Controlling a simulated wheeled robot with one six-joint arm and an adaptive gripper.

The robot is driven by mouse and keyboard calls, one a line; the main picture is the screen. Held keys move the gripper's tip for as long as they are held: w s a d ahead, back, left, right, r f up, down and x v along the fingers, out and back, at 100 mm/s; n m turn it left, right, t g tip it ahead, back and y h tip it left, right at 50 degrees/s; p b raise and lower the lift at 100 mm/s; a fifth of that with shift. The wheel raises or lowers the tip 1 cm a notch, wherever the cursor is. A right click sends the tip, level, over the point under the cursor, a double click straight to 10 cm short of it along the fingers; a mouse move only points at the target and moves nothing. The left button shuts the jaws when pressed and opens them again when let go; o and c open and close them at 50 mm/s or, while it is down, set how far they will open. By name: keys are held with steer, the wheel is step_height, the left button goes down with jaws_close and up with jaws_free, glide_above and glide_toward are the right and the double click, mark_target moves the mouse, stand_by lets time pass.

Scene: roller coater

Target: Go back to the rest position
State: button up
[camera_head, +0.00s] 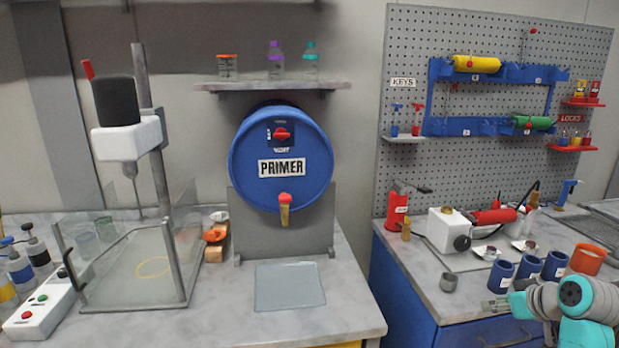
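My gripper (497,306) is at the lower right of the head view, in front of the right-hand workbench's front edge. My teal and grey arm comes in from the lower right corner. The gripper is small and seen from the side, so I cannot tell whether its fingers are open or shut. No held object shows at it. Blue cups (527,268) stand on the bench just behind it, with an orange cup (587,260) to their right.
The right bench (432,290) also holds a white machine (446,230) and a red bottle (397,210). A blue primer drum (281,165) stands on the left bench (350,300), beside a mixer (130,135) with clear guards. A gap separates the benches. A pegboard (430,60) stands behind.

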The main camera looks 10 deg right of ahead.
steer(key=s+a+f+m+t, duration=0.1)
steer(key=s+a+f, duration=0.35)
steer(key=f, duration=0.25)
steer(key=s+a+f+h, duration=0.1)
steer(key=s+a+f, duration=0.2)
steer(key=a+f, duration=0.35)
steer(key=s+a+f+m+t, duration=0.1)
steer(key=s+a+f, duration=0.2)
steer(key=a+f, duration=0.35)
steer(key=s+a+f+t, duration=0.1)
steer(key=s+a+f, duration=0.1)
steer(key=s+a, duration=0.35)
steer(key=s+a+f, duration=0.2)
steer(key=s+f, duration=0.1)
steer(key=s, duration=0.6)
steer(key=s+a+r+t, duration=0.1)
steer(key=s+a+r, duration=0.1)
steer(key=s+r, duration=0.2)
steer(key=s+a+r+n+t, duration=0.1)
steer(key=s+r, duration=0.3)
steer(key=s, duration=0.7)
steer(key=s+a+r, duration=0.3)
steer(key=s+r, duration=0.1)
steer(key=s, duration=0.4)
steer(key=shift+r+t+y, duration=0.3)
steer(key=shift+r+t, duration=0.05)
steer(key=shift+t, duration=0.05)
steer(key=shift+a, duration=0.1)
